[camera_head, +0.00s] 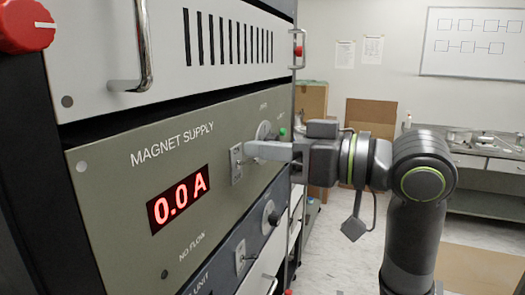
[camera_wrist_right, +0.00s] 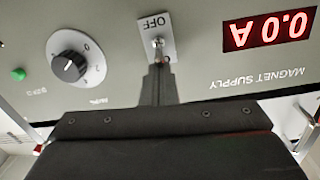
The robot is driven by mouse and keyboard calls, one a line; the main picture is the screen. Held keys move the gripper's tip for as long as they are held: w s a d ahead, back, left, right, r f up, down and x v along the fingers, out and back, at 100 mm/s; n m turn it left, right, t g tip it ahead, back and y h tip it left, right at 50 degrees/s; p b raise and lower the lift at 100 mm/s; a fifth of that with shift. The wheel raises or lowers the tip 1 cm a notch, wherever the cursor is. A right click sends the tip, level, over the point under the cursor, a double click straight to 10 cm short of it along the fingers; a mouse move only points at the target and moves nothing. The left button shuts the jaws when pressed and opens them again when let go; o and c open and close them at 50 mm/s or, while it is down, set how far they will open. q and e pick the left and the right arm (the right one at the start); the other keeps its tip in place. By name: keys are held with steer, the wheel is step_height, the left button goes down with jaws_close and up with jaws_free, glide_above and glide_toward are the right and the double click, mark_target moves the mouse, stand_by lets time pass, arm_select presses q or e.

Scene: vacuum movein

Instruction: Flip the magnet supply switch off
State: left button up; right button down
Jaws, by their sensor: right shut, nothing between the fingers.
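The magnet supply (camera_head: 150,190) is a grey-green rack panel with a red display (camera_head: 178,199) reading 0.0 A. Its switch plate (camera_head: 236,166) is partly hidden behind my right fingertips. In the right wrist view, which is upside down, the switch lever (camera_wrist_right: 158,43) is a small metal toggle on a light plate marked OFF at the picture's upper end. The lever appears to lean toward OFF. My right gripper (camera_head: 250,150) is shut and empty. Its fingertips are right at the switch, beside the lever's base; I cannot tell whether they touch it.
A round dial (camera_wrist_right: 75,65) and a green button (camera_wrist_right: 18,74) sit near the switch. A panel with a metal handle (camera_head: 145,50) is above, and a red knob (camera_head: 27,25) is at upper left. Cardboard boxes (camera_head: 370,115) and a bench (camera_head: 490,170) stand behind.

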mark_target(253, 162)
steer(key=shift+d+f+b, duration=0.1)
steer(key=shift+f+b, duration=0.3)
steer(key=shift+b, duration=0.3)
steer(key=y+b, duration=0.1)
steer(key=b, duration=0.1)
steer(key=f+t+y+b, duration=0.1)
steer(key=y+b, duration=0.1)
steer(key=b, duration=0.1)
steer(key=f+t+y+b, duration=0.1)
steer(key=b, duration=0.2)
steer(key=shift+s+d+f+y, duration=0.1)
steer(key=shift+d+f+y, duration=0.15)
steer(key=shift+y, duration=0.05)
steer(key=shift+r+t, duration=0.3)
steer(key=shift+r, duration=0.2)
